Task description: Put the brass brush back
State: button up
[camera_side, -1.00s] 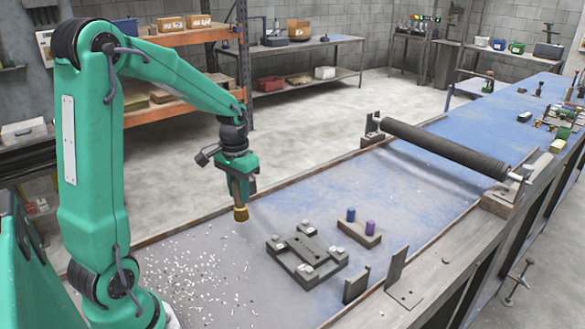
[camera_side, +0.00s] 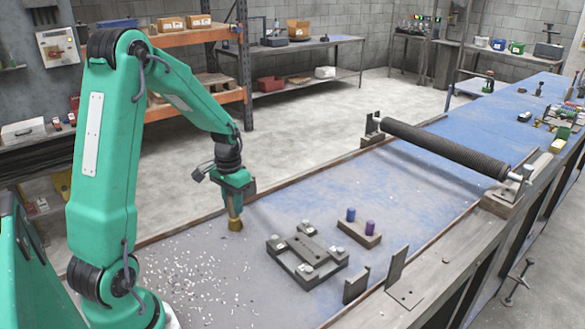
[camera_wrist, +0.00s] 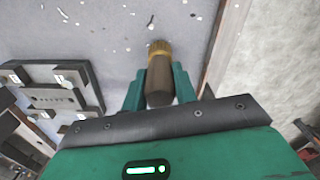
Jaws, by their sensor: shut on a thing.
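My gripper (camera_side: 234,208) is shut on the brass brush (camera_side: 235,224), which hangs upright with its gold-coloured bristle end down. The brush is low over the bench's left edge; I cannot tell from the side view whether it touches the surface. In the wrist view the green fingers of my gripper (camera_wrist: 159,88) sit on both sides of the brush's brown handle, with the brass end (camera_wrist: 160,48) pointing away from me. A dark square fixture (camera_side: 306,262) with light metal pads lies to the right of the brush; it also shows in the wrist view (camera_wrist: 88,75).
White chips (camera_side: 195,270) are scattered on the bench left of the fixture. A small block with a blue and a purple peg (camera_side: 360,235) stands behind the fixture. Upright metal brackets (camera_side: 396,268) stand at the front edge. A dark mesh roller (camera_side: 445,148) spans the bench. Blue bench surface (camera_side: 400,195) is clear between.

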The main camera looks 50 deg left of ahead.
jog(key=shift+f, duration=0.25)
jog(key=o, duration=1)
jog(key=shift+f, duration=0.1)
notch_tip(320, 180, up, 12)
jog(key=shift+r, duration=0.2)
dwell(0.6)
